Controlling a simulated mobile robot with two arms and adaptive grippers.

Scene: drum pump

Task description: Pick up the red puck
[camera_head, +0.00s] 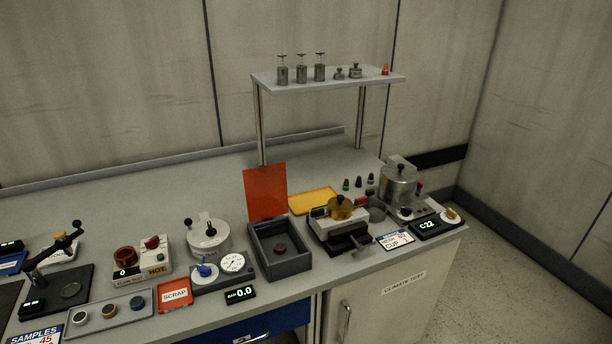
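Neither of my grippers shows in the head view, so nothing is seen touching the puck.
Left of the box are a dial gauge (233,263), a chamber (208,238), a red scrap tray (175,296) and a grey tray (110,313) with several round pieces. A brass-topped device (340,208) stands right. A shelf (330,80) rises behind.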

